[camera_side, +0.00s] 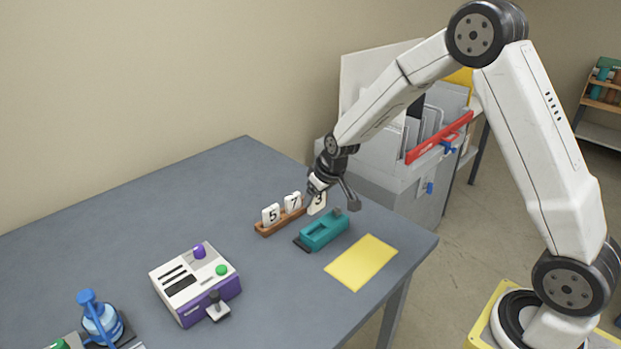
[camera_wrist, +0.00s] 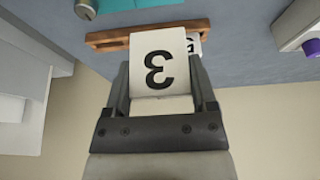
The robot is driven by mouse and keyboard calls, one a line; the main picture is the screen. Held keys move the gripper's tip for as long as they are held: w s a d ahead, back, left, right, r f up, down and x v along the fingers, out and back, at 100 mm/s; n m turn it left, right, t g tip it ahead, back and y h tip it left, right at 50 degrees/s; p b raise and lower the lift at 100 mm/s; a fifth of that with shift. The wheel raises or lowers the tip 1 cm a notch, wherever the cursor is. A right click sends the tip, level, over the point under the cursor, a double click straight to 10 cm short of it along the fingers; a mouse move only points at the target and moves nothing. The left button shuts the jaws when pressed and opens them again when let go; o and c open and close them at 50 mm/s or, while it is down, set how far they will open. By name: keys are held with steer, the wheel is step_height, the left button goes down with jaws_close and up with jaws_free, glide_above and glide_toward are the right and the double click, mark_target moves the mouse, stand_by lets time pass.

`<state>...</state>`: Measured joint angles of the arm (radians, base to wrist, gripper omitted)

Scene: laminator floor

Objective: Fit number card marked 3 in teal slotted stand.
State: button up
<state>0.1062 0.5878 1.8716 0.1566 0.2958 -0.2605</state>
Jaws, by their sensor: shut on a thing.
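My gripper (camera_side: 328,192) is shut on the white number card marked 3 (camera_side: 317,204). In the wrist view the card (camera_wrist: 158,66) stands between the two fingers (camera_wrist: 160,85), its black 3 upside down. The card is at the right end of a brown wooden rack (camera_side: 267,231); I cannot tell whether its lower edge still touches the rack. The teal stand (camera_side: 323,233), with a long hollow in its top, sits on the table just in front of the rack. In the wrist view only a teal edge (camera_wrist: 125,4) shows at the top.
Cards marked 5 (camera_side: 271,215) and 7 (camera_side: 293,202) stand in the rack, left of my gripper. A yellow sheet (camera_side: 362,262) lies right of the teal stand, near the table edge. A white and purple machine (camera_side: 195,283) stands front left. The table's back left is clear.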

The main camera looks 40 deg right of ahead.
mark_target(319, 208)
steer(key=shift+f, duration=2.75)
steer(key=shift+f, duration=1.2)
stand_by(3.0)
steer(key=o, duration=1.2)
steer(key=shift+c, duration=0.2)
